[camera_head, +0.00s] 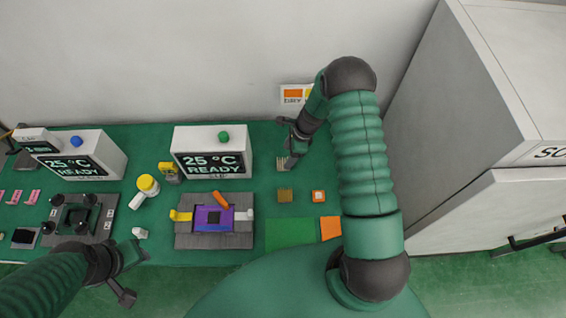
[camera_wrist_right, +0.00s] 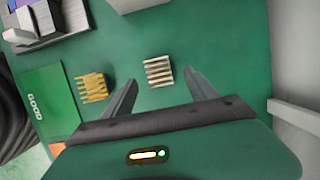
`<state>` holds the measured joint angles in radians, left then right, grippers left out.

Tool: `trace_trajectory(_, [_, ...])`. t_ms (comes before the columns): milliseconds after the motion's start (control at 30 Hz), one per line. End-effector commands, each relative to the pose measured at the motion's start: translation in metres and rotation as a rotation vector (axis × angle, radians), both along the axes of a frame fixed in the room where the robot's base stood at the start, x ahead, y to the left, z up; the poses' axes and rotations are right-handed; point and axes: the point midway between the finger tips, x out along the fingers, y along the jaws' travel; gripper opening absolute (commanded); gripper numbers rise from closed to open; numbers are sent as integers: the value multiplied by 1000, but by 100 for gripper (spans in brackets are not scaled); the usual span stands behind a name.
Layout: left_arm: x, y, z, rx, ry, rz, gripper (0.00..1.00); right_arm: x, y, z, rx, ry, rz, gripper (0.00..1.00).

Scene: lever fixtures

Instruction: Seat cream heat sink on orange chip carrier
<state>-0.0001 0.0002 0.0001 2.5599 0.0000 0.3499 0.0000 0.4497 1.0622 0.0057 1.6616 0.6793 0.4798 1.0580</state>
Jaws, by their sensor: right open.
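The cream heat sink (camera_wrist_right: 158,71), a small ridged block, lies on the green bench in the right wrist view; it also shows in the head view (camera_head: 282,164). My right gripper (camera_head: 291,161) is open and points down at it. In the right wrist view its fingertips (camera_wrist_right: 162,77) stand on either side of the sink, not closed on it; their height above the bench is unclear. A small orange square with a pale centre (camera_head: 318,196), seemingly the orange chip carrier, lies nearer to me. My left gripper (camera_head: 131,274) is spread open and empty at the front left.
A gold heat sink (camera_wrist_right: 92,87) lies beside the cream one. A green mat (camera_head: 289,234) and an orange mat (camera_head: 330,228) lie in front. A grey lever fixture (camera_head: 214,241) with a purple board stands left. White display boxes (camera_head: 212,135) stand behind; a grey cabinet (camera_head: 470,130) is right.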

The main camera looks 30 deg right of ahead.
Motion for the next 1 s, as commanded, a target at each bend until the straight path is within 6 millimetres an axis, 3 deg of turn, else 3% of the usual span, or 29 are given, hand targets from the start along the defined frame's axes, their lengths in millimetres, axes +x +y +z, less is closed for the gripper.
trace_trajectory(300, [0,0,18,0,0,0,36,5,10,-46,1,1,0,66])
trace_trajectory(567, [0,0,17,0,0,0,36,6,11,-51,0,0,1,65])
trace_trajectory(1000, [0,0,17,0,0,0,36,6,11,-51,-1,0,1,7])
